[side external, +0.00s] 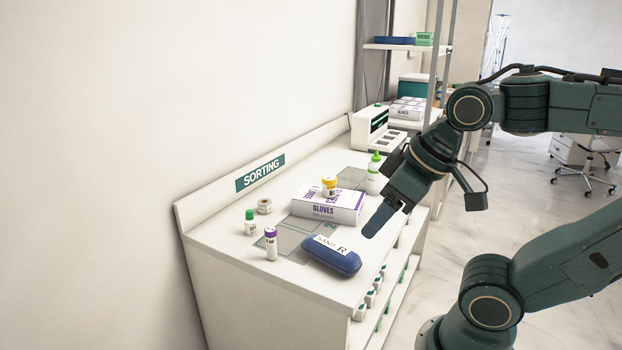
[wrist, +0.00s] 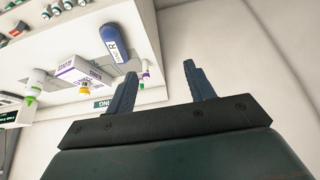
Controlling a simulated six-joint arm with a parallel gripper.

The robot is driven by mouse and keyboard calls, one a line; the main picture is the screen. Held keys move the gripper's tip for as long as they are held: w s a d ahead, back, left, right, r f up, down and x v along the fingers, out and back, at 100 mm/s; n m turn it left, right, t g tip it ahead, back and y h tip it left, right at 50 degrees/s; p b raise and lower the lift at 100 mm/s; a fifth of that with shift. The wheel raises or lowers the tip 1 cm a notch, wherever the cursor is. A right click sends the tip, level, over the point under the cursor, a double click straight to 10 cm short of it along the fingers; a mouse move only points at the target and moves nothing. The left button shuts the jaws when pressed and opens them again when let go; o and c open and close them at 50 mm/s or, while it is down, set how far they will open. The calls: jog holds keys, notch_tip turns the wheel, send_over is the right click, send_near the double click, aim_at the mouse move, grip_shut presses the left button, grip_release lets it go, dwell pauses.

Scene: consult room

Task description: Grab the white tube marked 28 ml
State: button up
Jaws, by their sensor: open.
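A white tube with a purple cap (side external: 271,244) stands upright near the counter's front left. A smaller white tube with a green cap (side external: 250,223) stands behind it, and a white tube with a yellow cap (side external: 329,187) is on the gloves box. A white bottle with a green tip (side external: 375,175) stands at the right; it also shows in the wrist view (wrist: 36,85). The markings are too small to read, so I cannot tell which says 28 ml. My gripper (side external: 375,222) is open and empty, above the counter's right edge; its two fingers show apart in the wrist view (wrist: 160,67).
A blue case (side external: 332,256) marked R lies at the counter's front, before a white and purple gloves box (side external: 326,205). A white device (side external: 369,126) stands at the back.

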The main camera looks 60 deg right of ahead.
jog(key=shift+w, duration=0.1)
jog(key=n+g+y, duration=0.1)
jog(key=n+y, duration=0.1)
jog(key=n, duration=0.2)
send_over(268, 239)
jog(key=s+d, duration=0.3)
jog(key=s, duration=0.1)
notch_tip(268, 239, down, 10)
jog(key=r, duration=0.1)
jog(key=shift+s+f, duration=0.15)
jog(key=shift+f, duration=0.1)
jog(key=shift+f, duration=0.1)
jog(key=shift+x, duration=4.25)
jog(key=shift+s+f, duration=0.1)
jog(key=shift+x, duration=2.5)
